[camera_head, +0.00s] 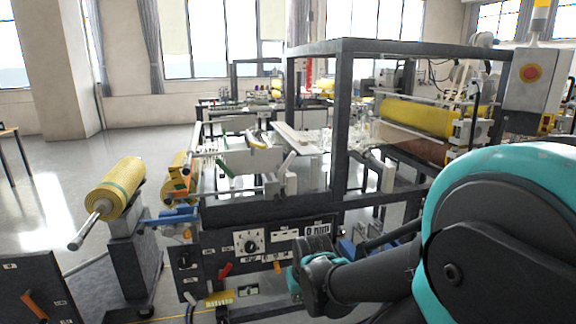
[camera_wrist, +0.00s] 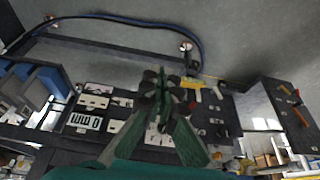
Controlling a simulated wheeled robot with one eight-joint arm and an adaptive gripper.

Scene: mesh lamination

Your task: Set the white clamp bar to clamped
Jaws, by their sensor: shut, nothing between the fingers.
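The lamination machine's dark front panel (camera_head: 262,262) carries a round dial, switches and labels. A white bar-like part (camera_head: 250,158) lies across the frame above the panel, with a white upright piece (camera_head: 291,180) to its right. I cannot tell for sure which white part is the clamp bar, or its setting. My gripper (camera_head: 298,280) is in front of the panel's lower right, below and apart from these white parts; its fingertips are not clear there. In the wrist view my gripper (camera_wrist: 163,84) is shut and empty, with the panel behind it.
A yellow roll (camera_head: 118,188) on a dark stand is at the left. Coloured levers, including a red one (camera_head: 226,269), stick out of the panel. A tall dark frame post (camera_head: 340,120) rises behind my arm. Open floor (camera_head: 50,190) lies at the far left.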

